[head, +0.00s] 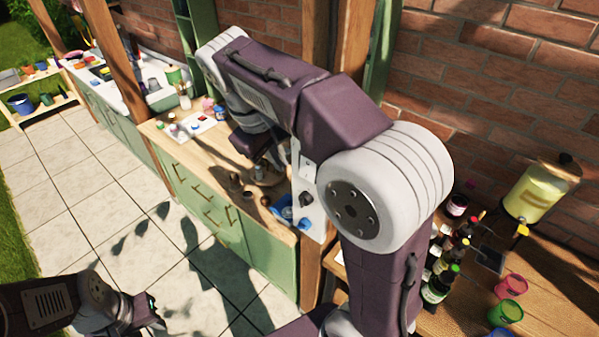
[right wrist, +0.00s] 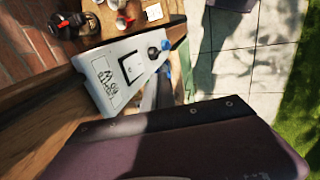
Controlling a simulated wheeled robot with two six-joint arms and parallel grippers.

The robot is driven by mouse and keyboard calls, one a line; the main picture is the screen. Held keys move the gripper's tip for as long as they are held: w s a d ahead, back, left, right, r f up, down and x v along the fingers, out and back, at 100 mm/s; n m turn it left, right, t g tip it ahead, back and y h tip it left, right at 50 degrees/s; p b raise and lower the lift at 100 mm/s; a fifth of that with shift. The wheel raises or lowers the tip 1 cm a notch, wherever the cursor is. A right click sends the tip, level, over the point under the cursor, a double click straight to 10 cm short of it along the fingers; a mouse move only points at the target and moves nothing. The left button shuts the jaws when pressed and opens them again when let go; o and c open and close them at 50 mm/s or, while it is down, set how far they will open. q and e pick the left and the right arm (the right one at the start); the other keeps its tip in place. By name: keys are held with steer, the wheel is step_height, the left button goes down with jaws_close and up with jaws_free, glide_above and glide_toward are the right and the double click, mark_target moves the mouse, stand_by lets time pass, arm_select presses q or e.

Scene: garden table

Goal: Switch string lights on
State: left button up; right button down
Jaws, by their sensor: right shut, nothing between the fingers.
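A white panel (head: 312,208) is fixed to the wooden post at the counter's right end. It carries a rocker switch (head: 308,168) and a dark round knob (head: 305,198). In the right wrist view the panel (right wrist: 107,86) shows the rocker switch (right wrist: 133,67), a printed label and the dark knob (right wrist: 153,52). My right gripper (head: 274,158) is shut and empty, just left of the panel in the head view, partly hidden by its own arm. I cannot tell whether it touches the switch. My left gripper (head: 152,312) is low at the left, away from the panel. No string lights are seen.
The wooden counter (head: 179,148) behind the panel holds cups, jars and a blue item (head: 284,212). A right-hand table (head: 455,312) carries bottles (head: 440,284), cups and a yellow drink dispenser (head: 541,188). The tiled floor (head: 75,190) is open at the left.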

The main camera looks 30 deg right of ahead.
mark_target(305, 178)
steer(key=w+d+f+p, duration=0.1)
steer(key=d+f, duration=0.1)
steer(key=f, duration=0.1)
steer(key=d+f+p, duration=0.1)
steer(key=d+f, duration=0.1)
steer(key=f, duration=0.1)
steer(key=w+d+f, duration=0.1)
steer(key=d+f, duration=0.1)
steer(key=f, duration=0.1)
steer(key=shift+w+f+p, duration=0.25)
steer(key=shift+w+p, duration=0.05)
steer(key=shift+p, duration=0.1)
steer(key=shift+d+f, duration=0.1)
steer(key=shift+d, duration=0.25)
steer(key=shift+w+d+f, duration=0.15)
steer(key=shift+d+f, duration=0.1)
steer(key=shift+f, duration=0.05)
steer(key=shift+r+p, duration=0.75)
steer(key=shift+r, duration=0.25)
steer(key=shift+a, duration=0.1)
